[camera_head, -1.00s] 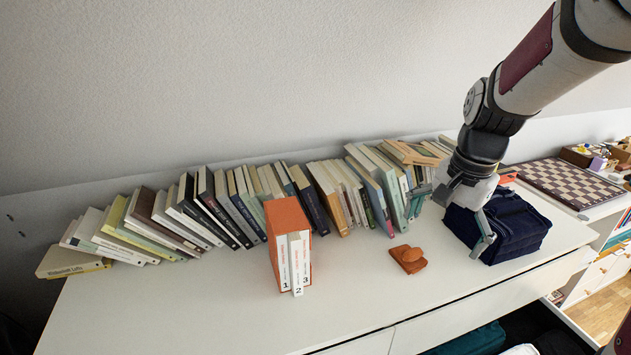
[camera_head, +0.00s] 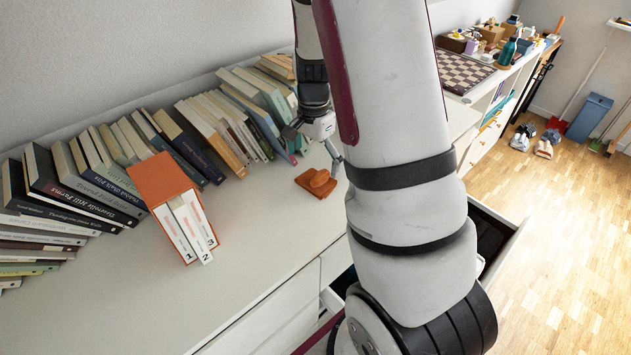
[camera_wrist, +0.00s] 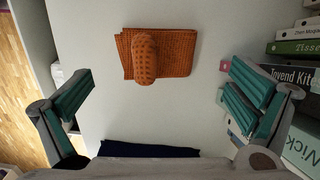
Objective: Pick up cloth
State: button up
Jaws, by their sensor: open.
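The cloth (camera_head: 317,183) is orange and lies folded on the white dresser top, just right of the row of books. In the wrist view the cloth (camera_wrist: 172,52) shows a waffle texture, with a rounded rolled part on a flat folded part. My gripper (camera_head: 318,142) is close to the cloth in the head view, on its far side. In the wrist view my gripper (camera_wrist: 160,95) is open and empty, its two teal-padded fingers wide apart. The cloth lies ahead of the gap between them, untouched. My arm hides part of the dresser in the head view.
Books (camera_head: 226,125) line the wall close to my gripper. An orange box set (camera_head: 170,190) stands on the dresser (camera_head: 262,245). An open drawer (camera_head: 497,235) juts out at the front. Dark blue fabric (camera_wrist: 150,149) lies near my gripper. A chessboard (camera_head: 462,70) is beyond.

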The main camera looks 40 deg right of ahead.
aim_at(316, 177)
jog(key=shift+s+d+f+b, duration=0.1)
jog(key=shift+s+f+b, duration=0.05)
jog(key=shift+f, duration=1.35)
jog(key=shift+s+d+f+b, duration=0.1)
jog(key=shift+s+f+b, duration=0.05)
jog(key=shift+f, duration=1.3)
jog(key=shift+c, duration=0.6)
jog(key=c, duration=0.6)
